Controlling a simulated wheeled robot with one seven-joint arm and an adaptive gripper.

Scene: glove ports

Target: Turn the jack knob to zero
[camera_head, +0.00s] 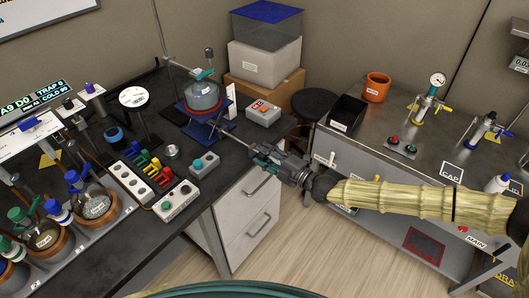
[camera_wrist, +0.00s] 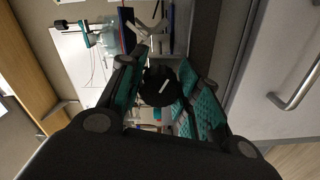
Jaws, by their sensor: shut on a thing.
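The blue lab jack (camera_head: 207,121) stands on the dark bench and carries a round flask (camera_head: 203,96). A thin shaft (camera_head: 236,138) runs from the jack towards my gripper (camera_head: 254,149). In the wrist view the black round jack knob (camera_wrist: 155,88) with a white pointer line sits between the teal finger pads of my gripper (camera_wrist: 160,84). My gripper is shut on the knob. The pointer line slants up to the right in that view. In the head view the knob is mostly hidden by my gripper, and I cannot read any zero mark.
A grey box with a red button (camera_head: 263,113) stands right of the jack. A teal-button box (camera_head: 204,164) and a switch box (camera_head: 176,200) stand in front on the bench. White drawers (camera_head: 250,215) lie below my gripper. A steel bench (camera_head: 400,160) is at the right.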

